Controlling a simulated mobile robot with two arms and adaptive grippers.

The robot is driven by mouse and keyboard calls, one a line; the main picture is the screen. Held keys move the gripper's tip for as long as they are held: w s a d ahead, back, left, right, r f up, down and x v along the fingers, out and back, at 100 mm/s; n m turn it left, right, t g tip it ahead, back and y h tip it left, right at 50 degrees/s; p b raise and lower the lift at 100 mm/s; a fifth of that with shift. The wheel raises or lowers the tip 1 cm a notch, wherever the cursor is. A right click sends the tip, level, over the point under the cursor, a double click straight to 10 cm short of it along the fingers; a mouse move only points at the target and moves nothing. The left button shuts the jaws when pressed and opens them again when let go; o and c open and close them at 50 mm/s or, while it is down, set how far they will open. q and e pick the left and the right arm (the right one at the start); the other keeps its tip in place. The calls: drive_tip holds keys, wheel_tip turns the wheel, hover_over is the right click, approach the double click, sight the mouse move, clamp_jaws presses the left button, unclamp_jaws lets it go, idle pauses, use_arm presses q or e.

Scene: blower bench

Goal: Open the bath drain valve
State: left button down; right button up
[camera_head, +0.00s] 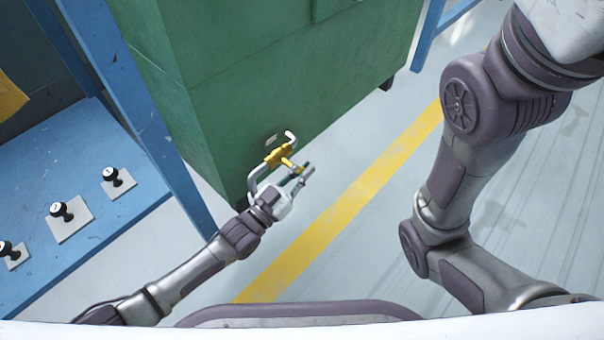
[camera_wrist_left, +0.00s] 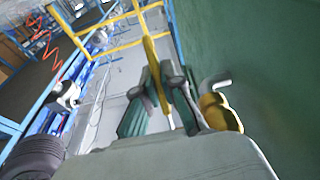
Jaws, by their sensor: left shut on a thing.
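The bath drain valve has a yellow body (camera_head: 279,156) with a pale bent pipe, low on the side of the green bath tank (camera_head: 290,80). In the left wrist view the yellow valve body (camera_wrist_left: 219,112) is right of the fingers. My left gripper (camera_head: 305,174) is at the valve, its fingers around the short yellow handle (camera_head: 294,166). In the left wrist view my left gripper (camera_wrist_left: 164,85) is shut on the handle, whose grip is partly hidden by the fingers. My right arm shows at the right, but its gripper is out of view.
A blue bench (camera_head: 85,165) with several black knobs on pale plates stands at the left, its blue post (camera_head: 150,120) near my left arm. A yellow floor line (camera_head: 345,205) runs diagonally past the tank. The grey floor right of the gripper is clear.

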idle(0.4)
use_arm(q)
drive_tip(key=c, duration=1.3)
unclamp_jaws()
drive_tip(key=shift+s, duration=0.1)
drive_tip(key=v, duration=1.1)
drive_tip(key=shift+s+a+f, duration=0.15)
drive_tip(key=shift+s+a, duration=0.1)
drive_tip(key=shift+a, duration=0.05)
